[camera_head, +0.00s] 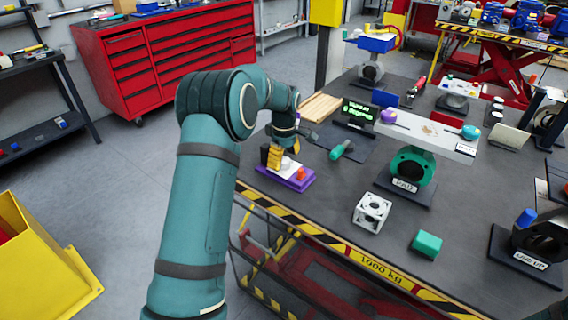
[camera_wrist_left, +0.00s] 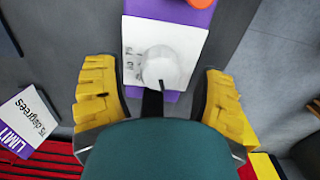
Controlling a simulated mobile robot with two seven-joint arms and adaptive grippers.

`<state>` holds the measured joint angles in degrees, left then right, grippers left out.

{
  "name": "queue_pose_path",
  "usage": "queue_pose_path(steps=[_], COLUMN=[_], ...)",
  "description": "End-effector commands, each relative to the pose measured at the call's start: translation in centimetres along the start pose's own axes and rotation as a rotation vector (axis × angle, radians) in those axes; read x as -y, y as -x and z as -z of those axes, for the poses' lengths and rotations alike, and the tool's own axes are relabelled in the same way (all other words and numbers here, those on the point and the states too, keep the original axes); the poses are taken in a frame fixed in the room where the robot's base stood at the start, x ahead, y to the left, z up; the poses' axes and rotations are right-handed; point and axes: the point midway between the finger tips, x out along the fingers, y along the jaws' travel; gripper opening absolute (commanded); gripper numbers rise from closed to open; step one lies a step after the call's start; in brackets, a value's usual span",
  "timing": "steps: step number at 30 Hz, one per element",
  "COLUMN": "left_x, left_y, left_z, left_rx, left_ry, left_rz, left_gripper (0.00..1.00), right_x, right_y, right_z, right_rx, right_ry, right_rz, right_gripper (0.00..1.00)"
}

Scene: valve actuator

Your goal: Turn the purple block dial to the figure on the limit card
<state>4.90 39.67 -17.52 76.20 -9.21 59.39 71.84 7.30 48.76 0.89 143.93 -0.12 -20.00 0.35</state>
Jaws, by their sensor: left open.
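The purple block dial (camera_head: 293,183) sits near the table's left front edge, with a purple base, a white body and an orange part. The wrist view shows its white top (camera_wrist_left: 190,42), a rounded white knob (camera_wrist_left: 163,68) and a dark pointer toward the gripper. Small markings beside the knob are too small to read. My left gripper (camera_head: 275,157) is open, its yellow fingers (camera_wrist_left: 160,95) on either side of the knob, apart from it. The limit card (camera_wrist_left: 30,122) lies left in the wrist view, reading "LIMIT" and "degrees"; its figure is unclear. My right gripper is not in view.
A dark sign with green text (camera_head: 360,113), a green-handled tool (camera_head: 341,150) and a green valve (camera_head: 411,168) stand to the right. A white cube-like housing (camera_head: 372,212) and a green block (camera_head: 427,244) are nearer. Bare tabletop lies between them.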

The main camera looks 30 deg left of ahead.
Motion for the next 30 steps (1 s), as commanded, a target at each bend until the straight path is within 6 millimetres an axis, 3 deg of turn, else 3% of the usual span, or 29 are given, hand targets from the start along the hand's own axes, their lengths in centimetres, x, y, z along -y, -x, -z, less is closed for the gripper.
queue_pose_path(steps=[4,14,15,18,21,30], left_x=[0.05,0.02,0.02,0.02,0.02,0.02], left_y=[-1.18,-1.42,-1.42,-1.41,-1.40,-1.37], left_z=[0.00,0.00,0.00,0.00,0.00,0.00], left_rx=[0.001,0.000,0.000,0.000,0.000,0.000], left_ry=[0.000,0.000,0.000,0.000,0.000,-0.023], left_rz=[0.001,0.000,0.000,0.000,0.000,0.000], left_gripper=[0.70,0.70,0.64,0.29,0.01,0.00], right_x=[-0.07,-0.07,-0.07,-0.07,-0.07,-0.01], right_y=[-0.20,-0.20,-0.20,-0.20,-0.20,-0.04], right_z=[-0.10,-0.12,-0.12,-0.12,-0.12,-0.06], right_rx=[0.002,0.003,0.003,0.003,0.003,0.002], right_ry=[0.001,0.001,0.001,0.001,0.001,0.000], right_rz=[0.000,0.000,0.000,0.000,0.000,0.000], right_gripper=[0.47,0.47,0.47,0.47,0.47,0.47])
